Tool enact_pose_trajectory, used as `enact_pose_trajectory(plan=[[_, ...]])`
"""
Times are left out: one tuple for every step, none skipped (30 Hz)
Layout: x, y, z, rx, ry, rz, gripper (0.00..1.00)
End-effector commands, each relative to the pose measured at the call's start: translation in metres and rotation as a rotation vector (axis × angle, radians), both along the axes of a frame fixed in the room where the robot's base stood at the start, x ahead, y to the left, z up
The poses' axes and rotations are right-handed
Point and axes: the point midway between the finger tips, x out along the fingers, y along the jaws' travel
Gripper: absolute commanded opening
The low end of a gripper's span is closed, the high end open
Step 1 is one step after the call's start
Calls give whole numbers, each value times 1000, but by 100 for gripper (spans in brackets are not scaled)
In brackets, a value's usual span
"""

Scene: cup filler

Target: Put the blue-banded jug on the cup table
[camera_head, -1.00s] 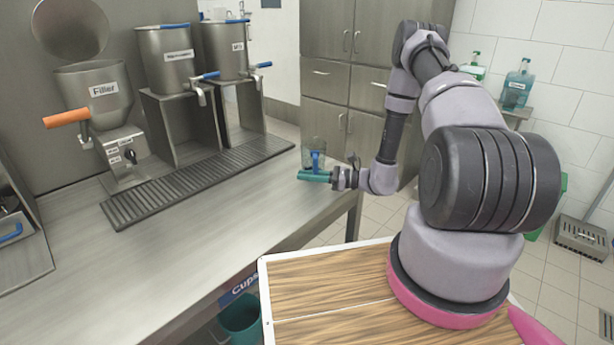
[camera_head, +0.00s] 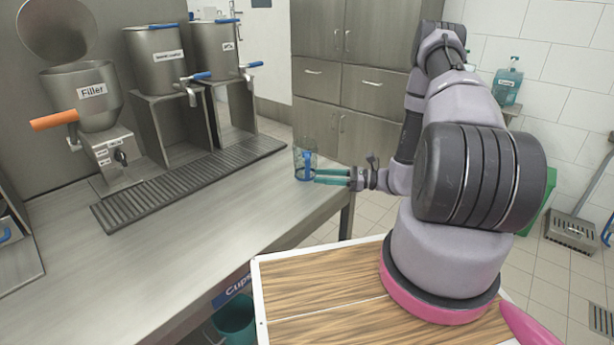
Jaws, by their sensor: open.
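A clear jug (camera_head: 301,156) with a blue strip that looks like its handle stands upright at the far right corner of the steel counter (camera_head: 225,215). I cannot make out a separate band on it. My gripper (camera_head: 316,176) is at counter-edge height, just right of the jug, with its teal fingers pointing left. The fingers are apart, and their tips reach the jug's lower right side in the picture. I cannot tell whether they touch it. A "Cups" sign (camera_head: 232,290) shows below the counter's front edge. I cannot tell which surface is the cup table.
A filler machine (camera_head: 95,110) and two steel dispensers (camera_head: 160,60) stand at the back left, behind a dark drain grate (camera_head: 190,180). A teal bin (camera_head: 236,318) is below the counter. The counter's front is clear. A wood-topped surface (camera_head: 320,300) is at bottom centre.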

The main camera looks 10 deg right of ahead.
Motion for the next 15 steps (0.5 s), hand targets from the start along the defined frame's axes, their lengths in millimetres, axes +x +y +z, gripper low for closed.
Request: enact_pose_trajectory(plan=[[-3,-11,0,0,0,-4,47],[-5,-16,0,0,0,-4,47],[-7,-21,0,-1,0,-4,47],[-9,-25,0,-1,0,-3,47],[-10,-29,0,-1,-1,-3,47],[-12,-32,0,-1,0,-2,47],[-13,-34,0,-1,-1,-1,47],[-13,-36,0,0,-1,-1,47],[-14,-38,0,0,0,-1,47],[-15,-39,0,0,0,-1,47],[-15,-40,0,0,0,-1,47],[-15,-40,0,0,0,0,47],[-15,-40,0,-1,-1,0,47],[-15,-40,1,-3,-2,3,47],[-15,-40,4,-8,-7,10,47]])
